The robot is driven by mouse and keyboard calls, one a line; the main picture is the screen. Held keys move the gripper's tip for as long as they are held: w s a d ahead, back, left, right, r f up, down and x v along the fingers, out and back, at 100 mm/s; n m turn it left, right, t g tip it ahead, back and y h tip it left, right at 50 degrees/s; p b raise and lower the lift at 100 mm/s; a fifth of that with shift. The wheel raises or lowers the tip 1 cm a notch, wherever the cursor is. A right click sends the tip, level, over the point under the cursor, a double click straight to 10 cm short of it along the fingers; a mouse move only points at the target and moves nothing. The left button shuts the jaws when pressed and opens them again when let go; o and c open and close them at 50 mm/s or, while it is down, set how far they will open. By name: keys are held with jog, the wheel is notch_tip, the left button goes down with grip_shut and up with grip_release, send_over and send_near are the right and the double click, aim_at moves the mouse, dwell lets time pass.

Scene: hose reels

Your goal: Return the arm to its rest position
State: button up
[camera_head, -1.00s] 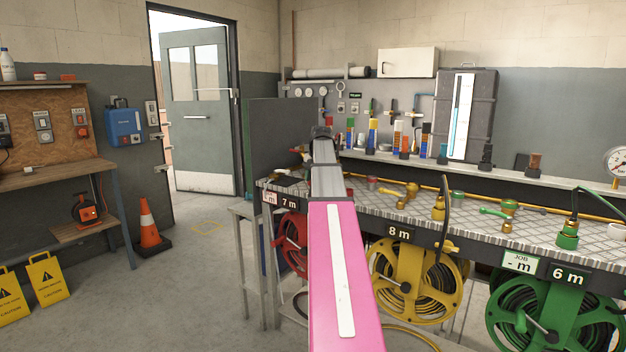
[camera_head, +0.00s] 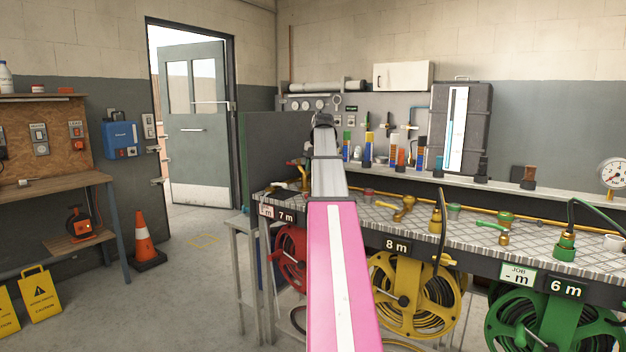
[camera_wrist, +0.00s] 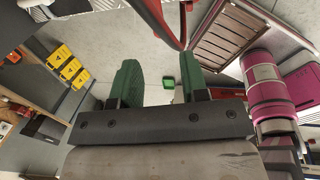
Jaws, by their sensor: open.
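My arm (camera_head: 335,270), pink with a white stripe and a grey forearm, reaches forward over the left end of the bench in the head view. Its far end is small and dark, and the jaws cannot be made out there. In the wrist view my gripper (camera_wrist: 158,82) shows two green fingers held wide apart. Nothing is between them. Bare grey floor and a small green object (camera_wrist: 167,96) show beyond the gap.
The metal bench (camera_head: 470,232) holds brass fittings, with red, yellow (camera_head: 412,290) and green (camera_head: 555,320) hose reels below. A wooden workbench (camera_head: 50,190), orange cone (camera_head: 146,240) and yellow caution signs (camera_head: 40,294) stand left. Open floor (camera_head: 190,285) lies between.

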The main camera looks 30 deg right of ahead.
jog(key=shift+s+r, duration=0.1)
jog(key=shift+r, duration=0.35)
jog(key=s+a+f+m, duration=0.2)
jog(key=a+f+m, duration=0.2)
jog(key=a+f, duration=0.45)
jog(key=s+a+f+m+g, duration=0.1)
jog(key=a+f+m, duration=0.35)
jog(key=f, duration=0.75)
jog(key=s+a+f+m, duration=0.2)
jog(key=a+f+m, duration=0.1)
jog(key=a+f, duration=0.55)
jog(key=s+a+f+m, duration=0.6)
jog(key=s+a+f, duration=0.1)
jog(key=f, duration=0.3)
jog(key=s+a+f+m+g+h, duration=0.1)
jog(key=s+a+f+m, duration=0.5)
jog(key=s+f, duration=0.4)
jog(key=shift+s+a+f, duration=0.25)
jog(key=shift+a+f, duration=0.4)
jog(key=shift+f, duration=0.15)
